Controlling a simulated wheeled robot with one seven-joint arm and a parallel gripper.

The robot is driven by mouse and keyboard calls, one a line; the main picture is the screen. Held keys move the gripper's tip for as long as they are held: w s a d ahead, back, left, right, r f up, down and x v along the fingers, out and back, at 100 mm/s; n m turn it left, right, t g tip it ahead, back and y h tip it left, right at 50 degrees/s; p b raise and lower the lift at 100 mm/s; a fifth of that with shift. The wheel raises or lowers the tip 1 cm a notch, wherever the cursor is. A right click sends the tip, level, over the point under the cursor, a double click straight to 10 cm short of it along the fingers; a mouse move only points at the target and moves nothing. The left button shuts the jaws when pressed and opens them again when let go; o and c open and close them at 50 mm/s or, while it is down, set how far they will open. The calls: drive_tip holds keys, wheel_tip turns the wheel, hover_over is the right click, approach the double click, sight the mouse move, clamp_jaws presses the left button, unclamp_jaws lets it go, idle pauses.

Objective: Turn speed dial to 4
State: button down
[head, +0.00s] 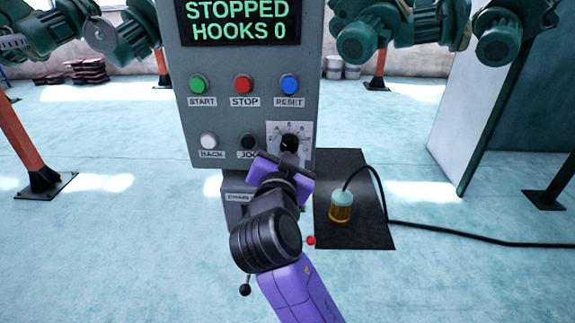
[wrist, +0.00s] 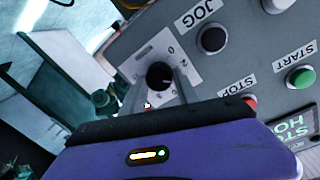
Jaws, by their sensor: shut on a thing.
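The speed dial is a black knob (head: 289,142) on a white marked plate at the lower right of the grey control panel (head: 227,122). In the wrist view the knob (wrist: 158,74) sits in the middle of its plate. My gripper (head: 288,154) is at the dial, shut on the knob, with a finger on either side (wrist: 161,88). The gripper body hides the lower part of the plate in the head view. I cannot read which number the knob points at.
White (head: 208,140) and black (head: 249,142) buttons are left of the dial. Green START (head: 198,84), red STOP (head: 243,84) and blue RESET (head: 289,84) buttons are above. The display (head: 238,22) reads STOPPED, HOOKS 0. A corded yellow pendant (head: 341,207) stands on a black mat (head: 360,236).

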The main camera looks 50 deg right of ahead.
drive_tip(key=shift+f+m+b, duration=0.15)
drive_tip(key=shift+m+b, duration=0.75)
drive_tip(key=shift+b, duration=0.2)
drive_tip(key=c, duration=0.9)
unclamp_jaws()
drive_tip(key=b+v, duration=0.1)
drive_tip(key=v, duration=0.6)
drive_tip(key=shift+s+a, duration=0.25)
drive_tip(key=shift+s, duration=0.05)
